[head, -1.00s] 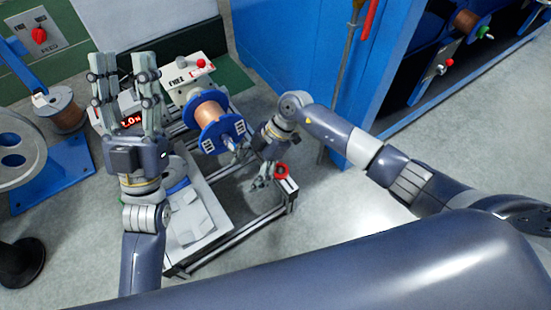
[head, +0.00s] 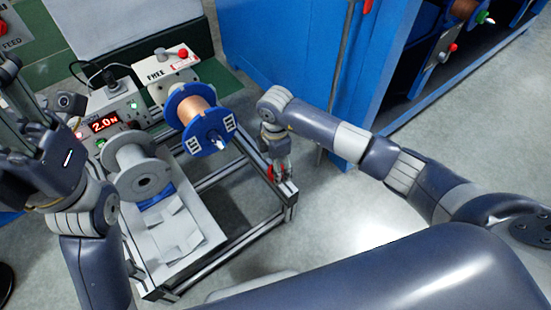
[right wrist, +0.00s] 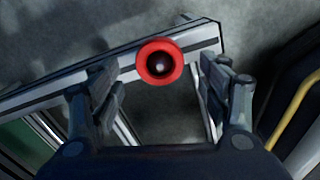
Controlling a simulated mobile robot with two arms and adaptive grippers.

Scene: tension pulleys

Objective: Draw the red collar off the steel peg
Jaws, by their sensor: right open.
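The red collar (right wrist: 160,81) is a ring around the steel peg (right wrist: 160,66) on the frame's corner, seen end-on in the right wrist view. In the head view only a bit of the collar (head: 270,173) shows beside my fingers, and the peg is hidden. My right gripper (head: 280,168) is over the corner. In the right wrist view its fingers (right wrist: 166,85) are open, one on each side of the collar, with gaps between. My left gripper (head: 38,92) is at the far left, fingers up and apart, partly cut off, empty as far as I see.
A copper wire spool with blue flanges (head: 198,115) sits left of my right gripper. A grey empty spool (head: 140,168) and a tension display box (head: 112,115) stand further left. The metal frame (head: 225,235) has an open middle. A blue cabinet (head: 280,60) stands behind.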

